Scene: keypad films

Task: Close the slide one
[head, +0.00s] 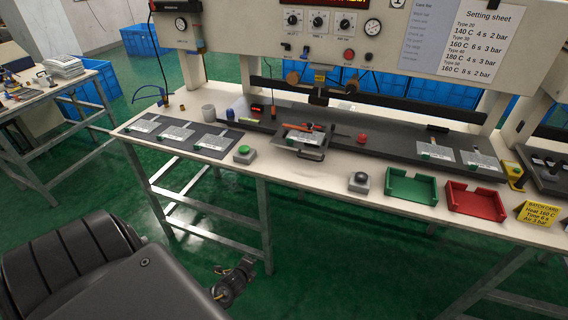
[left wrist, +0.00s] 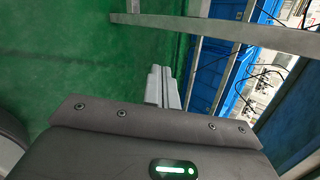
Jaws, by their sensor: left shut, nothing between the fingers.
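The slide (head: 312,153) sits under the press near the middle of the bench in the head view. Its front handle juts out toward the bench's front edge, and a keypad film (head: 303,137) with a red-orange piece lies on it. A round label "1" (head: 397,3) is on the press panel above. My left gripper shows in the left wrist view (left wrist: 163,87), with its grey fingers together and empty over the green floor. It is low, in front of the bench and away from the slide. My right gripper is not in view.
A green button (head: 244,150) and a dark button (head: 360,179) flank the slide. Films (head: 178,134) lie on a mat at left. A green tray (head: 411,187) and a red tray (head: 475,201) stand at right. Bench legs (head: 264,225) are near my left arm.

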